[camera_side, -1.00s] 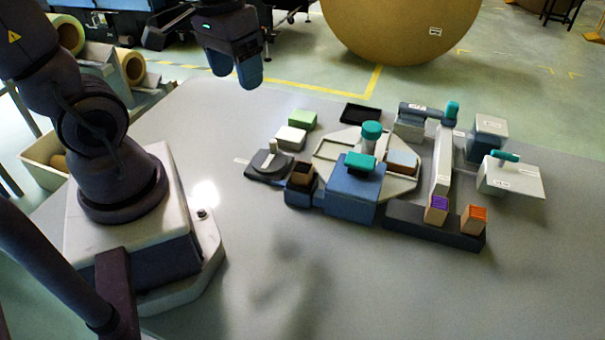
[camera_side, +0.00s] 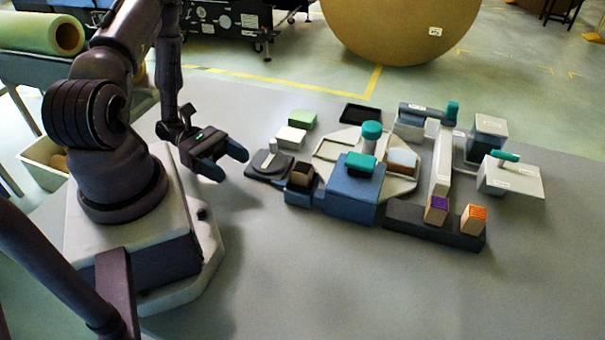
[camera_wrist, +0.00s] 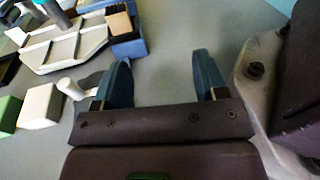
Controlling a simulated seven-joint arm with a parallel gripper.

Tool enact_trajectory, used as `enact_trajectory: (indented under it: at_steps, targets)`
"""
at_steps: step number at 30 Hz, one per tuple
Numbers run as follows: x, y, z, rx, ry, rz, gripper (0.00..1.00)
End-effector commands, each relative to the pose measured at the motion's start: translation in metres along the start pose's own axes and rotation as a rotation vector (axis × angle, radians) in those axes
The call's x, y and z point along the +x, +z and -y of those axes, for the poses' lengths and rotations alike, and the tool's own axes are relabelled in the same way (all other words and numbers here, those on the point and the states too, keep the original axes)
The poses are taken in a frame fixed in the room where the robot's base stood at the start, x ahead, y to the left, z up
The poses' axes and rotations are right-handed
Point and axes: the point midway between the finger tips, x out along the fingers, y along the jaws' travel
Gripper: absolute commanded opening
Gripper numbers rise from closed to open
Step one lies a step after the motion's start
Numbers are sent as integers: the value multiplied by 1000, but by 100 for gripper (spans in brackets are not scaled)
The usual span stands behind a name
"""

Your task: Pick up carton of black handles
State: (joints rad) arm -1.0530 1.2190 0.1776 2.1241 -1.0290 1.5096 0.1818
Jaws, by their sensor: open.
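A small tan carton with dark contents (camera_side: 300,173) stands in a small holder at the left of the fixture group; I take it for the carton of black handles. It also shows in the wrist view as a tan carton (camera_wrist: 119,24) in a blue holder (camera_wrist: 128,48). The other cartons have purple tops (camera_side: 438,203) and orange tops (camera_side: 476,214). My gripper (camera_side: 232,163) is open and empty, left of the carton and apart from it. In the wrist view, nothing lies between its fingers (camera_wrist: 162,62) but grey table.
A dark round-based device with a pale lever (camera_side: 270,162) lies between my gripper and the holder. White (camera_side: 291,138) and green (camera_side: 303,120) blocks sit behind it. A blue box with a teal handle (camera_side: 350,190) stands right of the carton. The front table is clear.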

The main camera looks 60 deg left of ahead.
Motion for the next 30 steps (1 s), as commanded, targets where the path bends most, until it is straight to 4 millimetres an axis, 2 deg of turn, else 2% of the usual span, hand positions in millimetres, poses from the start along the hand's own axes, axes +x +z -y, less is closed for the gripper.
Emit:
enact_trajectory:
  at_steps: [2,5,8,18,26,30]
  targets:
    - [-1,-7,-12,-10,103,52,66]
    - [-7,0,-31,36,188,83,66]
    - [-4,6,-37,56,219,110,66]
    - [53,13,-48,62,211,112,66]
    - [73,15,-52,61,211,110,66]
    - [94,17,-55,61,208,111,66]
